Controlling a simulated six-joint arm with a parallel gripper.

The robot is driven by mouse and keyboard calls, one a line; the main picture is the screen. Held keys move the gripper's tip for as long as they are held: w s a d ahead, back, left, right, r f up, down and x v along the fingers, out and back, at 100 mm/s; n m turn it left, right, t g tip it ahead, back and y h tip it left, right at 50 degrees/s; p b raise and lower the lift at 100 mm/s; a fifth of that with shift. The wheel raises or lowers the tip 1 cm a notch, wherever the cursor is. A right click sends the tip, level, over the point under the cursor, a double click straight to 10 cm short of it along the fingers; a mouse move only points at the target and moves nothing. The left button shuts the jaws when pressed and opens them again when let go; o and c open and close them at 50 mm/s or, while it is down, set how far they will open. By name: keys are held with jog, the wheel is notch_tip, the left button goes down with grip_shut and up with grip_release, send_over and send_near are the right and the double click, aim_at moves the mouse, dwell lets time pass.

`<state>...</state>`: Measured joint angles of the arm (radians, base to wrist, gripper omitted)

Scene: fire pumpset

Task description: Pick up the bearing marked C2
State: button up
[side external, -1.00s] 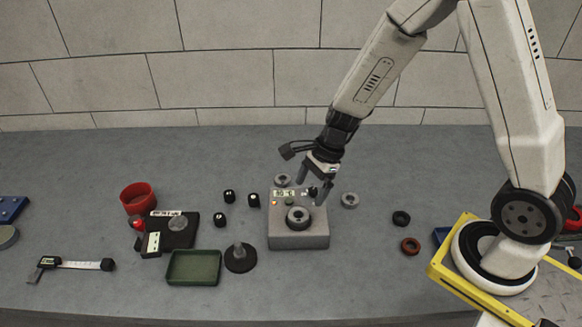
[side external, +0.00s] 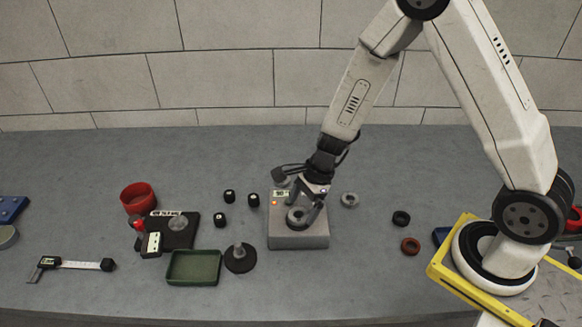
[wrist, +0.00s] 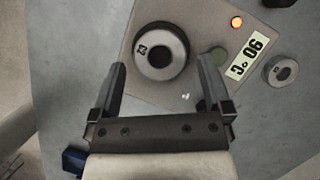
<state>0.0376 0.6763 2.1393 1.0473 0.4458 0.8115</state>
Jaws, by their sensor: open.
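A thick grey ring bearing (side external: 297,217) lies flat on top of the grey heater box (side external: 300,240). In the wrist view this bearing (wrist: 161,68) has a dark bore and a mark on its rim that looks like C2. My gripper (side external: 308,206) is low over the heater, pointing down at the bearing. In the wrist view its two open fingers (wrist: 161,70) show on either side of the bearing's near part, with gaps. I cannot tell whether the fingertips are level with it.
The heater's display (wrist: 246,58) reads 90 °C. A smaller bearing (wrist: 281,71) lies beside the heater, its mark unreadable. Another grey ring (side external: 349,200) lies right of the heater. A black stand with a post (side external: 240,257), green tray (side external: 194,267) and small black cylinders (side external: 220,220) are left.

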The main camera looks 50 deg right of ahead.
jog(key=shift+x, duration=0.85)
grip_shut()
